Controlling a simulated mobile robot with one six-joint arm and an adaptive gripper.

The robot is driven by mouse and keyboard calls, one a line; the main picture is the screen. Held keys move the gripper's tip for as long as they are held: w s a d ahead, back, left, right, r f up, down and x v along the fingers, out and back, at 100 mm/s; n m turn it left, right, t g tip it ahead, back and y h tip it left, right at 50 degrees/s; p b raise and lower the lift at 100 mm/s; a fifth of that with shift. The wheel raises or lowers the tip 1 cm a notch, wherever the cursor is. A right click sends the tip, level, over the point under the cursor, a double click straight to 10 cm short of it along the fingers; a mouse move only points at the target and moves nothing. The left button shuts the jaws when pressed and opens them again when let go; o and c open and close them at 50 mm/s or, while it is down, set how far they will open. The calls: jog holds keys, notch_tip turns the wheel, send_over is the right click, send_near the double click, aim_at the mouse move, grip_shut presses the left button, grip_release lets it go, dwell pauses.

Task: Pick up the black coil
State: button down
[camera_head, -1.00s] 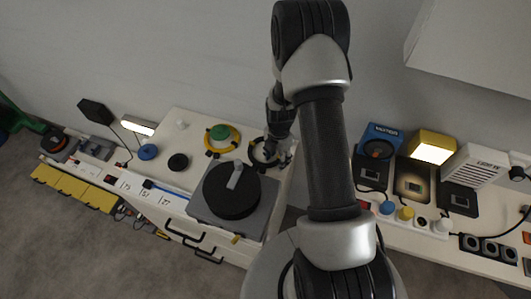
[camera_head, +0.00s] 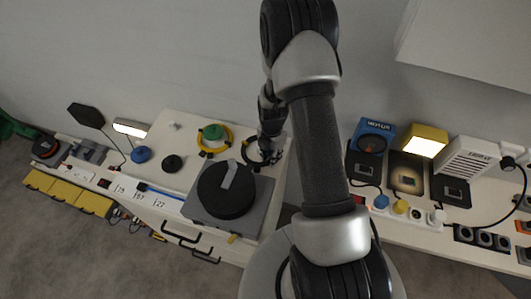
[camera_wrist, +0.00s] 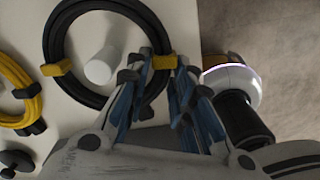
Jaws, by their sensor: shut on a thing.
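The black coil (camera_head: 246,150) is a ring of black cable with yellow ties, near the right end of the white cabinet top. In the wrist view the coil (camera_wrist: 52,38) surrounds a short white peg (camera_wrist: 100,68). My gripper (camera_wrist: 166,80) is shut on the coil's right side, by a yellow tie (camera_wrist: 164,62). In the head view my gripper (camera_head: 271,153) is at the coil's right side and hides part of it. I cannot tell whether the coil is clear of the surface.
A large black disc (camera_head: 224,191) on a grey box stands in front. The cabinet edge is close on the right; devices fill a second surface (camera_head: 420,232) beyond the gap.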

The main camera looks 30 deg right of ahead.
notch_tip(320, 180, up, 20)
jog(key=p, duration=0.6)
